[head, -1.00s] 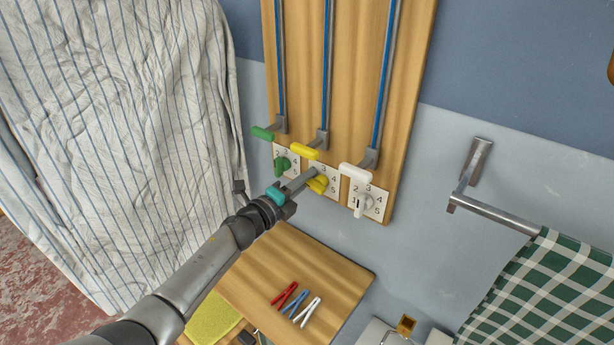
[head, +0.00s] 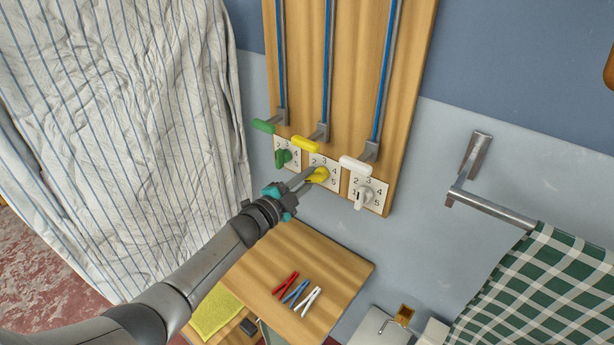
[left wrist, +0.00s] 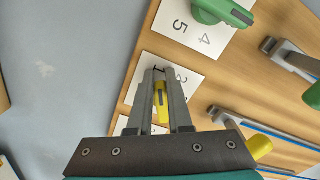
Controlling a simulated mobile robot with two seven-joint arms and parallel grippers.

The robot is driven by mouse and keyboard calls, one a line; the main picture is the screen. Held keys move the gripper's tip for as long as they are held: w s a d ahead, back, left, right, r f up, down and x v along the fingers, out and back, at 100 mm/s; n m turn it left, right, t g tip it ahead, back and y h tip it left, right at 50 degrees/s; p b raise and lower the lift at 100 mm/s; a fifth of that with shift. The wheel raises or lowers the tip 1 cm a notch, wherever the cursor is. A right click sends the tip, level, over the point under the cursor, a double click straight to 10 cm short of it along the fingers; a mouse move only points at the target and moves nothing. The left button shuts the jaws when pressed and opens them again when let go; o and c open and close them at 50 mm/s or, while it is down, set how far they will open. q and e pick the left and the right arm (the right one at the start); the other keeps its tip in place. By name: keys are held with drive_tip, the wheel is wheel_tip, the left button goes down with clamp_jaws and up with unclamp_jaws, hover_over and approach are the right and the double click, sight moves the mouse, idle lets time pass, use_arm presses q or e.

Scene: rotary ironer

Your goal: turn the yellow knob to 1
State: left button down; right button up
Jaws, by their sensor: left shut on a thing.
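The yellow knob (head: 321,175) sits on a white number plate (head: 332,185) on the wooden board, the middle of three such plates. My left gripper (head: 312,174) reaches it from the lower left and is shut on it. In the left wrist view, the yellow knob (left wrist: 161,104) stands between the two grey fingers (left wrist: 160,100), with a dark line along its grip. In the head view, 3, 4 and 5 show on its plate. The fingers hide the plate's left part, so I cannot tell which number the knob points to. My right gripper is not in view.
A green knob (head: 283,157) and a white knob (head: 364,195) flank the yellow one. Green, yellow (head: 311,137) and white (head: 356,165) slider handles sit just above. Below are a wooden shelf (head: 255,262) with clothes pegs and a towel rail (head: 490,208). Striped cloth hangs left.

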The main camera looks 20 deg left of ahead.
use_arm(q)
drive_tip(key=shift+f, duration=0.1)
idle(0.5)
drive_tip(key=c, duration=0.8)
unclamp_jaws()
drive_tip(key=shift+c, duration=0.2)
drive_tip(key=shift+s, duration=0.1)
drive_tip(key=p+v, duration=0.1)
drive_tip(key=v, duration=1.4)
drive_tip(key=shift+n, duration=0.4)
